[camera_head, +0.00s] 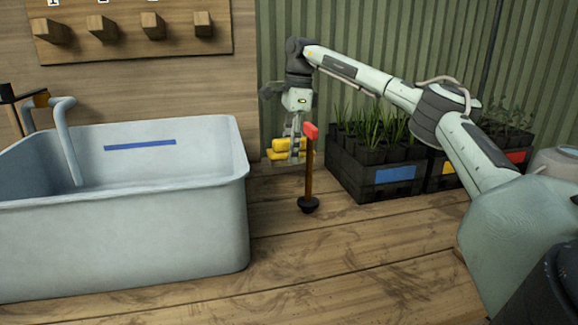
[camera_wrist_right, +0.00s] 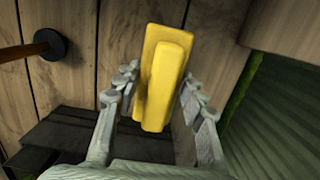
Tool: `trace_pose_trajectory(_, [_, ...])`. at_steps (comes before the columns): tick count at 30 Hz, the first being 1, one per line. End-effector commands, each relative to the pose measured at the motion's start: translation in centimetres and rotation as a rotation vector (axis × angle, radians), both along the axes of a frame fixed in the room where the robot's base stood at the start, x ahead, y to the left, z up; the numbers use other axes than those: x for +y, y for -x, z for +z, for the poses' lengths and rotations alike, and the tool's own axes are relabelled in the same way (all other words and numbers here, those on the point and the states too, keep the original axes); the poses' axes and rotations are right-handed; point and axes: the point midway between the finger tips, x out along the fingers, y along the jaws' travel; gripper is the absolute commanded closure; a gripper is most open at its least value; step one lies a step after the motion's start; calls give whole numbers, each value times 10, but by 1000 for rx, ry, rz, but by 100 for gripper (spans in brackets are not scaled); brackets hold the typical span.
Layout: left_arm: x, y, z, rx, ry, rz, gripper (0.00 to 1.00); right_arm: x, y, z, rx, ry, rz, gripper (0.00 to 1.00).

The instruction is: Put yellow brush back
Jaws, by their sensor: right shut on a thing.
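The yellow brush (camera_head: 290,147) is a blocky yellow piece in the head view, right of the sink. My right gripper (camera_head: 294,150) is shut on it and holds it, with the fingers pointing down. In the right wrist view the yellow brush (camera_wrist_right: 160,75) lies between the two fingers of my right gripper (camera_wrist_right: 160,100). How far it is above the table is hard to tell. My left gripper is not in view.
A wooden stick with a red top (camera_head: 308,170) stands on a dark round base just right of the brush. A grey sink (camera_head: 200,230) with a blue stripe is at left. Black plant crates (camera_head: 375,180) stand at right. Wooden pegs (camera_head: 153,27) line the wall. The front table is clear.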

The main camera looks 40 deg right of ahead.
Motion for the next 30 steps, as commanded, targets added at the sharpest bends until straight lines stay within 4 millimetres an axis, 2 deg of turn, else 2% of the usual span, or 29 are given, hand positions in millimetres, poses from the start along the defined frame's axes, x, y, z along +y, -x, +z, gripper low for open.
trace_pose_trajectory(3, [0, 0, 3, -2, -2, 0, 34, 0, 1, -22, 3, 1, 0, 91])
trace_pose_trajectory(7, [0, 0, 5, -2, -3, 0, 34, 0, 1, -38, 2, 0, -1, 91])
trace_pose_trajectory(20, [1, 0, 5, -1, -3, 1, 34, 0, 0, -43, 1, 0, 0, 91])
trace_pose_trajectory(21, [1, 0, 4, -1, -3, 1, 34, 0, 0, -43, 0, 0, 0, 56])
trace_pose_trajectory(25, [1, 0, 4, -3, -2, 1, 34, 0, 0, -43, 0, 0, 0, 40])
trace_pose_trajectory(30, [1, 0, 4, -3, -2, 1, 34, 0, 0, -43, 0, 1, 0, 39])
